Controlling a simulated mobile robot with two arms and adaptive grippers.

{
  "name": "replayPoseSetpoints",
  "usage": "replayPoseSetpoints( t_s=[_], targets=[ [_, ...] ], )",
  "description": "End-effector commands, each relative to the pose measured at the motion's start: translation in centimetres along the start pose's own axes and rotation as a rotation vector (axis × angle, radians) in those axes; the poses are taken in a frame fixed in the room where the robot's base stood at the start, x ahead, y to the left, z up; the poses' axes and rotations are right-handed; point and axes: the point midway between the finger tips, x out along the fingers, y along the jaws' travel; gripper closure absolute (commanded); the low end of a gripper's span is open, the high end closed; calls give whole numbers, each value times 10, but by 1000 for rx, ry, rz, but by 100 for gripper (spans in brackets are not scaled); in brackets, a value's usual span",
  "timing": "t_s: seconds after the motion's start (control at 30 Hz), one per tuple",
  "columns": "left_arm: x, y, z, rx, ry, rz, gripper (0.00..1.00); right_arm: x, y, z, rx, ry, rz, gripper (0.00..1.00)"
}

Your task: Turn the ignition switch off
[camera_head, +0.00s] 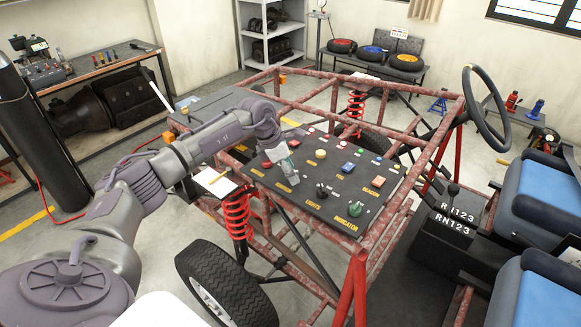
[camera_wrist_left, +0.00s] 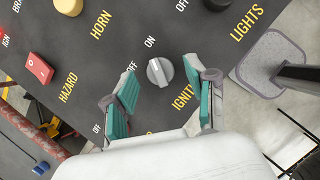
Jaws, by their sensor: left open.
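The ignition switch is a round grey knob (camera_wrist_left: 160,72) on the black control panel (camera_head: 325,212), beside a partly covered yellow label reading "IGNITI". White ON and OFF marks sit around it in the left wrist view; its raised ridge appears to point roughly towards ON. My left gripper (camera_head: 289,173) is over the panel, pointing down. In the wrist view its two teal-padded fingers are apart, one on each side of the knob, with gaps visible. The gripper is empty. In the head view the knob cannot be made out near the gripper. My right gripper is not in view.
Other controls surround the knob: a red hazard rocker (camera_wrist_left: 39,68), a yellow horn button (camera_wrist_left: 69,5) and a dark lights knob. The panel sits in a rusty red tube frame (camera_head: 441,143). A steering wheel (camera_head: 487,108) and blue seats (camera_head: 548,192) are at right.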

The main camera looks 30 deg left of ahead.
Motion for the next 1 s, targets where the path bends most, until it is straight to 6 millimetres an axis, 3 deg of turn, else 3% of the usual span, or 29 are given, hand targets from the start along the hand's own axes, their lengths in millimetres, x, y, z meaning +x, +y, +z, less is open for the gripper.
replayPoseSetpoints(
  t_s=[0.33,0.7,1.0],
  targets=[
    [5,0,0,0,0,0,44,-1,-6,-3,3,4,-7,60],
    [5,0,0,0,0,0,100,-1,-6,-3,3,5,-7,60],
    [5,0,0,-34,0,17,100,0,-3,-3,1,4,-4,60]
  ],
)
